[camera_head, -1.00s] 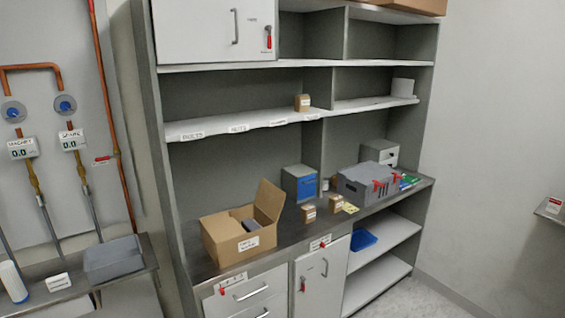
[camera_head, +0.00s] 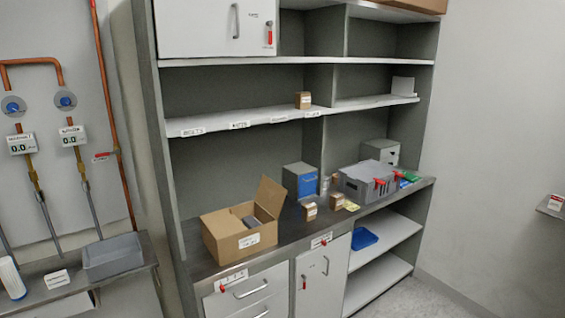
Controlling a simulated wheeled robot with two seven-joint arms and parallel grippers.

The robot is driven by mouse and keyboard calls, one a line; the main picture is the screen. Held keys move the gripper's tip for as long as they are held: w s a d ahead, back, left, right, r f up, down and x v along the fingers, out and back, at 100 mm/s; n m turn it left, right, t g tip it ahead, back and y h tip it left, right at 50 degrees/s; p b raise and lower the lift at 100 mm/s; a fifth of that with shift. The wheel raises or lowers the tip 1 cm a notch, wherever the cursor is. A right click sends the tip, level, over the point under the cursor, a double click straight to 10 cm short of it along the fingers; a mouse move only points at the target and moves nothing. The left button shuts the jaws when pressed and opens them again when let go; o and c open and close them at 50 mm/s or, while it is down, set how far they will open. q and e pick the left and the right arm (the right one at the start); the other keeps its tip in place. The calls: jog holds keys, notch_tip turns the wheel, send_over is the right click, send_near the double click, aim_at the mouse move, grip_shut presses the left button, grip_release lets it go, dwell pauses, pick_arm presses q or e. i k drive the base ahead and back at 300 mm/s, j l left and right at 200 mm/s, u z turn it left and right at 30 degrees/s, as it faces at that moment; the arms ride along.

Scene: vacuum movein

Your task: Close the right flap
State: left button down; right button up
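An open cardboard box (camera_head: 243,240) stands on the left part of the steel counter, with a dark grey item (camera_head: 240,218) inside. Its right flap (camera_head: 270,196) stands up and leans a little outward at the right side. A white label is on the box front. I see no raised flap on its left side. Neither of my grippers is in view.
Right of the box on the counter (camera_head: 290,233) are two small cartons (camera_head: 310,211), a blue-fronted box (camera_head: 300,180) and a grey crate (camera_head: 368,182) with red clips. A grey bin (camera_head: 112,256) sits on the left bench. Counter space around the box front is narrow.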

aim_at(271, 196)
jog(key=l+u, duration=0.1)
jog(key=u, duration=0.3)
jog(key=i+l+u, duration=0.1)
jog(key=u, duration=0.25)
jog(key=l+u, duration=0.4)
jog(key=l, duration=0.7)
jog(key=l+u, duration=0.45)
jog(key=l, duration=0.7)
jog(key=k, duration=0.05)
